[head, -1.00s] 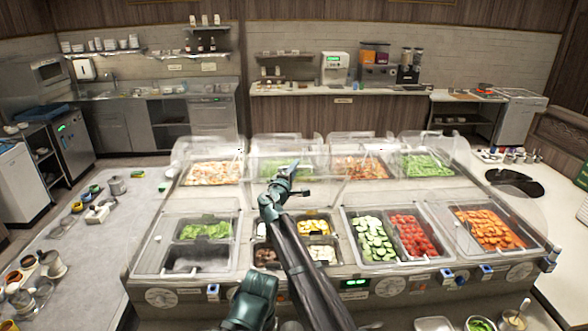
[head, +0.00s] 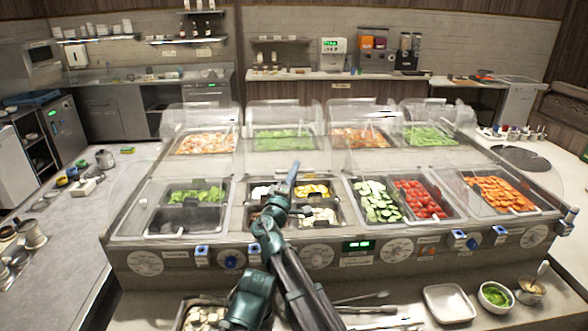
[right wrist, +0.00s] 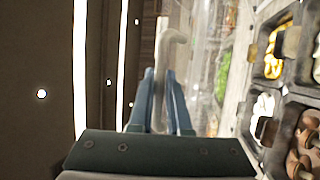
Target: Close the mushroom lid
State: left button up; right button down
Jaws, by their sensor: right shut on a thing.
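My right gripper (head: 293,172) is above the back part of the middle front well. In the right wrist view its blue fingers (right wrist: 160,95) are shut on a pale, hooked handle (right wrist: 172,42). A clear pane (right wrist: 203,55), which appears to be the mushroom lid, stands beside that handle. The lid's outline is hard to make out in the head view. The well below is uncovered: brown mushrooms (right wrist: 305,150) and pale pieces (right wrist: 262,108) show in its pans. My arm hides part of these pans in the head view. My left gripper is not in view.
Cucumber slices (head: 377,201) and red tomatoes (head: 414,199) fill the well to the right. Greens (head: 197,195) lie in the well to the left. Raised clear covers stand over the far row. Tongs and a white tray (head: 449,303) lie on the front ledge.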

jog(key=shift+s+f+b, duration=0.3)
jog(key=shift+f+b, duration=0.05)
jog(key=shift+f, duration=0.15)
jog(key=shift+s+f+b, duration=0.25)
jog(key=shift+f+b, duration=0.05)
jog(key=shift+f, duration=0.2)
jog(key=c, duration=1.2)
grip_release()
jog(key=shift+o, duration=0.2)
jog(key=shift+r, duration=0.1)
